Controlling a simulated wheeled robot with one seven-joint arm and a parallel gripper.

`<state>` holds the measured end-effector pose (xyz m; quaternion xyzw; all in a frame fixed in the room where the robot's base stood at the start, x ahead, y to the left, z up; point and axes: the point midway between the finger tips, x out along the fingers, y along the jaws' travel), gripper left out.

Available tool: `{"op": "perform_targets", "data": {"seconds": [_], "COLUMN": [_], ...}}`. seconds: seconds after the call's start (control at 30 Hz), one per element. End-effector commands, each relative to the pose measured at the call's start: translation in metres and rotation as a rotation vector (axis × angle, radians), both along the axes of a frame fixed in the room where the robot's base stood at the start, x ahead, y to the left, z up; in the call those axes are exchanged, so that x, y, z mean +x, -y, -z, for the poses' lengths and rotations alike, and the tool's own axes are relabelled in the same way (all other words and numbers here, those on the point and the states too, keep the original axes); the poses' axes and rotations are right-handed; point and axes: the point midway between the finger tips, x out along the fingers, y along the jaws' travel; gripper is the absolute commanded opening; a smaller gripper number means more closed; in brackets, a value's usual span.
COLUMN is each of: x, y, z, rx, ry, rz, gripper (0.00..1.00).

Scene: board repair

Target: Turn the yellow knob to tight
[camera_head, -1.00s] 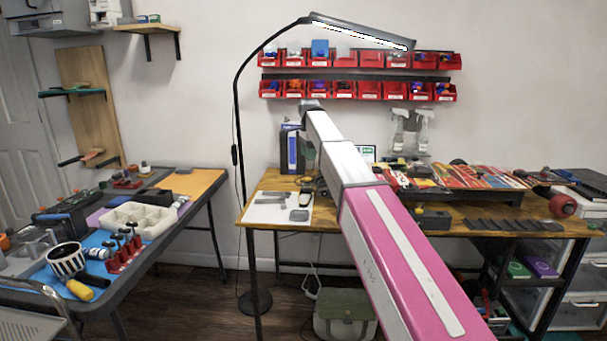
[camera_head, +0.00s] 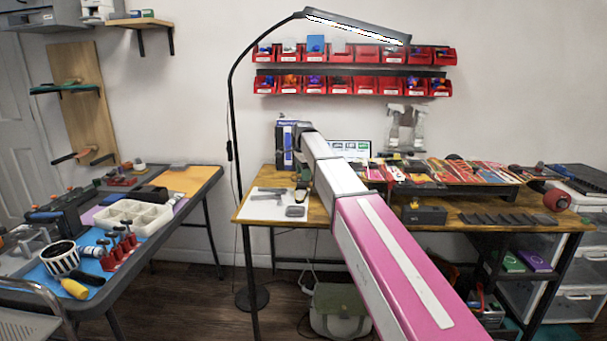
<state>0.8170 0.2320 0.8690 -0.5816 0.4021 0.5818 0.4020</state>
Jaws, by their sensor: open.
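A small yellowish knob (camera_head: 414,204) sits on top of a dark box (camera_head: 428,216) near the front edge of the wooden workbench, right of my arm. It is too small to tell how far it is turned. My pink and white arm reaches forward over the bench from the lower right, and its far end is at the bench's left part, well to the left of the knob. I cannot make out my gripper's fingers; they are hidden behind the arm or lost among the bench items.
The wooden workbench (camera_head: 330,217) carries a white sheet (camera_head: 262,207) with tools at left, a dark rack with colourful packets (camera_head: 470,172), flat black pieces (camera_head: 505,219) and a red roll (camera_head: 557,200). A lamp (camera_head: 232,110) stands left. A cluttered table (camera_head: 205,183) is further left.

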Motion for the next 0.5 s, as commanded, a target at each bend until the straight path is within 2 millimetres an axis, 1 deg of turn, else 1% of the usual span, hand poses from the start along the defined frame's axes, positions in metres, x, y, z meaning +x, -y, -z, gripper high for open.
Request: {"op": "perform_targets", "data": {"seconds": [0.2,0.23,0.27,0.3,0.37,0.5], "x": [0.0001,0.0001,0.0001,0.0002,0.0001,0.0001], "y": [0.0,0.0,0.0,-0.0001,0.0,0.0], "z": [0.0002,0.0002,0.0002,0.0002,0.0002,0.0001], "rx": [0.0,0.0,0.0,0.0,0.0,0.0], "ry": [0.0,0.0,0.0,0.0,0.0,0.0], "rz": [0.0,0.0,0.0,0.0,0.0,-0.003], "gripper": [0.54,0.48,0.38,0.25,0.05,0.05]}}
